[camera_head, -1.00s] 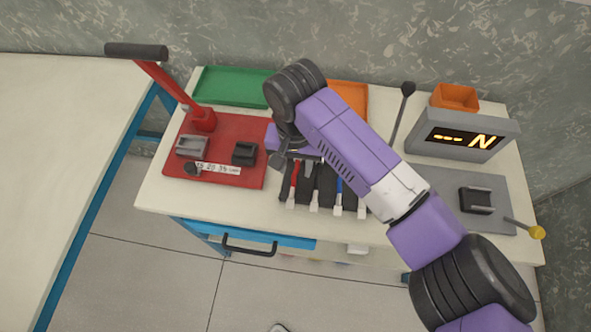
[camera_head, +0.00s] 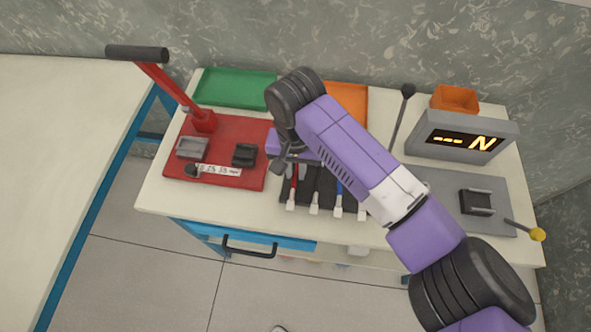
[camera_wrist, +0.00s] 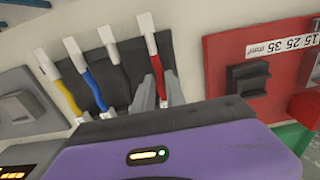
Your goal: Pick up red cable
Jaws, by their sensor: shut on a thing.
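The red cable (camera_head: 293,185) lies at the left end of a black cable holder (camera_head: 304,193), its white connector toward the table's front. The red cable (camera_wrist: 157,72) also shows in the wrist view, between the two grey fingers. My gripper (camera_wrist: 160,92) is shut on the red cable, which still lies along the holder. In the head view my wrist hides the cable's far end and most of the fingers. Blue (camera_wrist: 98,82) and yellow (camera_wrist: 68,98) cables and another cable with a white connector (camera_wrist: 107,38) lie in the same holder.
A red base plate (camera_head: 225,178) with a lever press (camera_head: 170,88) stands to the left. Green (camera_head: 235,88) and orange (camera_head: 348,97) trays are behind. A display box (camera_head: 462,137) and a grey plate (camera_head: 440,180) are to the right.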

